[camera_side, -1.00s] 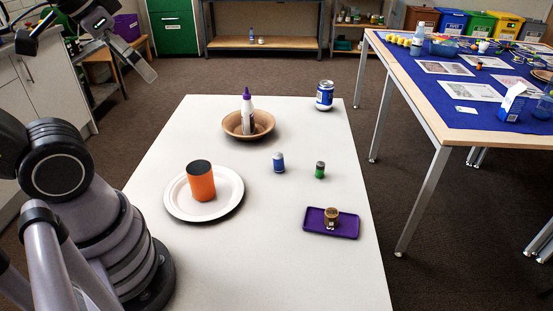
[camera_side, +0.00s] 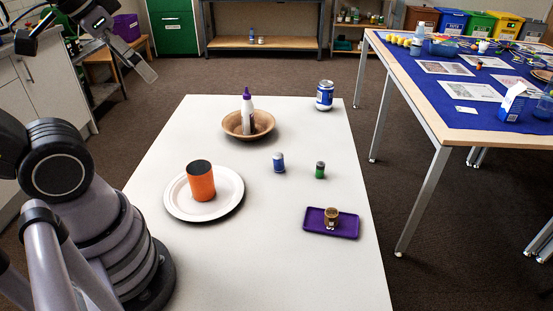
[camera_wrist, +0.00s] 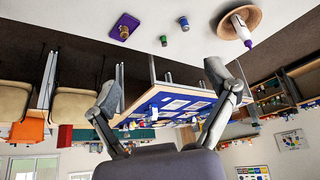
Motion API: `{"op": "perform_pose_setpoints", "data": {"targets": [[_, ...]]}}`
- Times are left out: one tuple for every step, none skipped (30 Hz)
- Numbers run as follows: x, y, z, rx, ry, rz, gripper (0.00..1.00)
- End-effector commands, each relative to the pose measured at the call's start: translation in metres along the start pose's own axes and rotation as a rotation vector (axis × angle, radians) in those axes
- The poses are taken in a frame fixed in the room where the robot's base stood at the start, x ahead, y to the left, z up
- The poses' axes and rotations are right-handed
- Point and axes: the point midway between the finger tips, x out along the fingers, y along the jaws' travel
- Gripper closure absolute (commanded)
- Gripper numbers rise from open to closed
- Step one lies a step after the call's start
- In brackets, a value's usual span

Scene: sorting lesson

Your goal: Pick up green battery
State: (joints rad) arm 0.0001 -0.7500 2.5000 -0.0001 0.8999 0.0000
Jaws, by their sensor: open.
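The green battery (camera_side: 320,170) stands upright on the white table (camera_side: 300,240), right of a blue battery (camera_side: 279,162). The wrist view, which looks upside down, also shows the green battery (camera_wrist: 163,40) near the top. My gripper (camera_side: 147,75) is at the upper left of the side view, high above and well away from the batteries. In the wrist view its two fingers (camera_wrist: 160,95) are spread wide with nothing between them.
A purple tray (camera_side: 313,217) holds a brown battery (camera_side: 331,217). A white plate (camera_side: 230,205) bears an orange cylinder (camera_side: 201,183). A wooden bowl (camera_side: 232,124) holds a purple-capped bottle (camera_side: 248,110). A blue-and-white can (camera_side: 325,95) stands at the far right corner. The table front is clear.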

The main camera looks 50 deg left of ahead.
Motion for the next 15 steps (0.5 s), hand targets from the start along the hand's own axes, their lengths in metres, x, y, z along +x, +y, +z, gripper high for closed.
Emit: {"op": "perform_pose_setpoints", "data": {"targets": [[0.0,0.0,0.0,0.0,0.0,0.0,0.27],[0.0,0.0,0.0,0.0,0.0,0.0,0.31],[0.0,0.0,0.0,0.0,0.0,0.0,0.36],[0.0,0.0,0.0,0.0,0.0,0.0,0.4],[0.0,0.0,0.0,0.0,0.0,0.0,0.42],[0.0,0.0,0.0,0.0,0.0,0.0,0.42],[0.0,0.0,0.0,0.0,0.0,0.0,0.42],[0.0,0.0,0.0,0.0,0.0,0.0,0.42],[0.0,0.0,0.0,0.0,0.0,0.0,0.42],[0.0,0.0,0.0,0.0,0.0,0.0,0.42],[0.0,0.0,0.0,0.0,0.0,0.0,0.42],[0.0,0.0,0.0,0.0,0.0,0.0,0.42],[0.0001,-0.0002,-0.0001,0.001,-0.001,-0.001,0.42],[0.0007,-0.0006,-0.0002,0.004,-0.006,-0.004,0.42],[0.0023,-0.0019,-0.0007,0.013,-0.021,-0.011,0.42]]}}
